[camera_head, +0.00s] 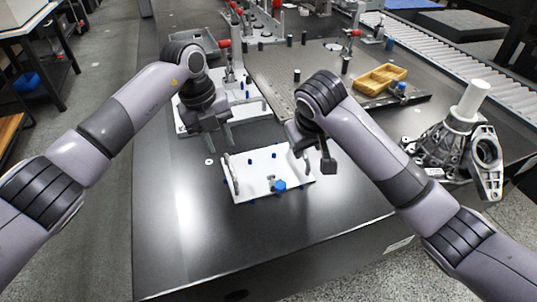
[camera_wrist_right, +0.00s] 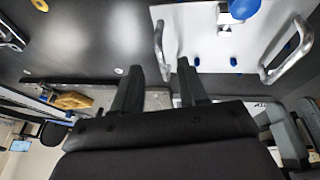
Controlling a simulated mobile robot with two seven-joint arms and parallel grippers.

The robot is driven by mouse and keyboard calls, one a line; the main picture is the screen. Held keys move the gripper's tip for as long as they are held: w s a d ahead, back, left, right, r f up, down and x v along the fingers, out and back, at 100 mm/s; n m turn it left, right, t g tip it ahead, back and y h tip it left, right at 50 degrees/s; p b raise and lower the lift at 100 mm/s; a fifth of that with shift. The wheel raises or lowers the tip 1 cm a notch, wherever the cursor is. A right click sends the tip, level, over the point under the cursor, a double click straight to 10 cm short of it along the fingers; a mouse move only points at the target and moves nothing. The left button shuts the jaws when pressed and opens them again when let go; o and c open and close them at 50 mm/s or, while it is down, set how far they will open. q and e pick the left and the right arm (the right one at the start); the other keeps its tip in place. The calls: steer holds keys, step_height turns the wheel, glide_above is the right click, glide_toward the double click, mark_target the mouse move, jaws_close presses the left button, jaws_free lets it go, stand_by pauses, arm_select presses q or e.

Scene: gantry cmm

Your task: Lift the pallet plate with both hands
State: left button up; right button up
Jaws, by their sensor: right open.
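The white pallet plate (camera_head: 262,163) lies flat on the dark table, with a blue knob (camera_head: 279,186) near its front edge and small blue pins. It has a left handle (camera_head: 229,179) and a right handle (camera_head: 305,166). My left gripper (camera_head: 214,142) is open and empty, behind and above the left end of the plate. My right gripper (camera_head: 313,160) is open beside and above the plate's right end. In the right wrist view, the plate (camera_wrist_right: 208,31) is at the upper right. Its nearer handle (camera_wrist_right: 160,50) lies just beyond the open fingers (camera_wrist_right: 158,82), roughly in line with their gap.
Another white fixture plate (camera_head: 251,109) with red-handled clamps stands behind my left gripper. A grey plate (camera_head: 283,79) carries black posts and a yellow tray (camera_head: 381,79). A metal casting (camera_head: 447,150) stands at the right. The table front is clear.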

mark_target(227, 157)
arm_select(q)
steer(key=shift+s, duration=0.1)
steer(key=shift+w+d+f, duration=0.1)
steer(key=shift+d+f, duration=0.15)
steer(key=shift+f, duration=0.9)
steer(key=shift+w+d+f, duration=0.1)
steer(key=shift+d+f, duration=0.1)
steer(key=shift+f, duration=0.95)
steer(key=shift+w+d+f, duration=0.1)
steer(key=shift+d+f, duration=0.15)
steer(key=shift+f, duration=0.9)
arm_select(e)
steer(key=shift+x, duration=3.5)
arm_select(q)
jaws_close()
arm_select(e)
jaws_close()
arm_select(q)
steer(key=shift+r, duration=0.1)
